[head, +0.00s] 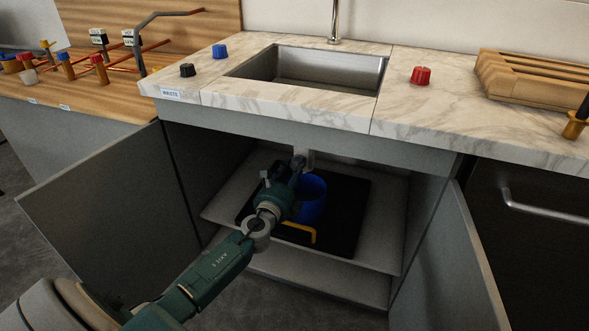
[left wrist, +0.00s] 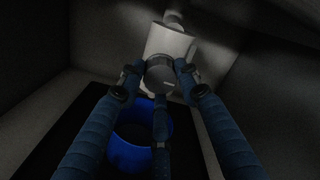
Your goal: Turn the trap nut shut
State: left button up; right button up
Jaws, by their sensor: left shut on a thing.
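The pale grey sink trap (head: 309,158) hangs under the sink inside the open cabinet. In the left wrist view the trap body (left wrist: 170,42) is at the top centre, with the round grey trap nut (left wrist: 161,76) at its lower end. My left gripper (head: 298,168) reaches into the cabinet from the front left. In the left wrist view its three fingers (left wrist: 159,80) are closed around the nut. In the head view the nut is mostly hidden by the gripper. My right gripper is not in view.
A blue bucket (head: 313,198) stands below the trap on a black mat (head: 348,215), with a yellow-orange bent piece (head: 300,230) in front. Open doors (head: 100,205) flank the cabinet. On the counter are blue (head: 220,51), black (head: 187,70) and red (head: 420,76) knobs.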

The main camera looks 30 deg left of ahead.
pick_arm(q)
jog(key=shift+a, duration=0.1)
jog(key=shift+n, duration=0.6)
jog(key=shift+n+b, duration=0.3)
jog(key=n, duration=0.2)
jog(key=shift+n+b, duration=0.3)
jog(key=n, duration=0.2)
jog(key=shift+n, duration=0.4)
jog(key=n, duration=0.2)
jog(key=shift+a+n, duration=0.1)
jog(key=shift+n, duration=0.2)
jog(key=n+p, duration=0.1)
jog(key=n, duration=0.1)
jog(key=shift+r+n, duration=0.1)
jog(key=shift+n, duration=0.3)
jog(key=n+p, duration=0.2)
jog(key=n, duration=0.3)
jog(key=shift+f+n, duration=0.25)
jog(key=shift+n, duration=0.35)
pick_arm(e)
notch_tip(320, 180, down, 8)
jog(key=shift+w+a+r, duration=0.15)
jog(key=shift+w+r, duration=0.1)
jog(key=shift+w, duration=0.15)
